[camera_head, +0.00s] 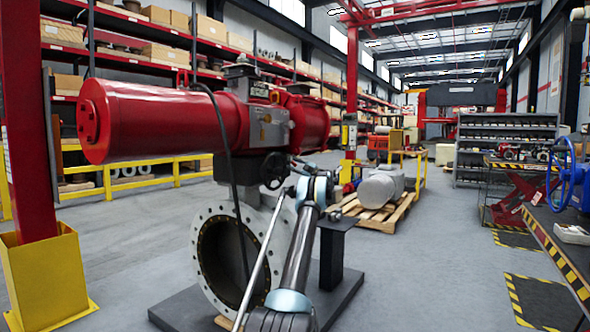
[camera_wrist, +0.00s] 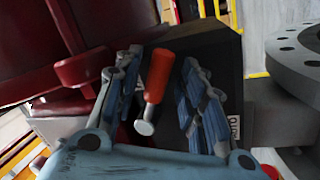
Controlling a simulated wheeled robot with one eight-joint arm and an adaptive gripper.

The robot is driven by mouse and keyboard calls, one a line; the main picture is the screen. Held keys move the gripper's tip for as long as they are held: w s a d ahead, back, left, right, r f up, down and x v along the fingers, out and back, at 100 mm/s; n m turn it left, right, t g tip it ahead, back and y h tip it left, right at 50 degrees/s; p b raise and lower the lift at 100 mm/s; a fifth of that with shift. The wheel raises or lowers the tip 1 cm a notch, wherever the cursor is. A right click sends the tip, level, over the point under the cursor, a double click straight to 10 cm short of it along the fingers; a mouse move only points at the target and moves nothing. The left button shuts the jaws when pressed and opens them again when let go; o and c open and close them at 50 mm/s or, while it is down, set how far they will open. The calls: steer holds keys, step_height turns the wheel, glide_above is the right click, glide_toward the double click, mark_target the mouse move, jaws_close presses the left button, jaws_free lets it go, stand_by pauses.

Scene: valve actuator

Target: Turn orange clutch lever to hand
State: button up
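The orange clutch lever (camera_wrist: 157,74) shows in the wrist view as an orange grip with a pale metal end. It lies between the two fingers of my gripper (camera_wrist: 159,64). The fingers are open, with a visible gap on each side of the lever. A dark housing (camera_wrist: 225,65) is behind the lever. In the head view, my arm reaches up to the red valve actuator (camera_head: 160,118). The lever cannot be made out there, and my fingers are hidden or too small to tell.
A black handwheel (camera_head: 274,171) is on the actuator, just left of my arm. A large flanged valve body (camera_head: 207,262) stands below on a dark base plate. A dark cable hangs in front of it. A pallet (camera_head: 388,216) stands behind.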

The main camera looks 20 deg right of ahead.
steer(key=shift+s+d, duration=0.1)
steer(key=v, duration=1.1)
steer(key=shift+s+f, duration=0.15)
steer(key=shift+s, duration=0.1)
steer(key=shift+d, duration=0.2)
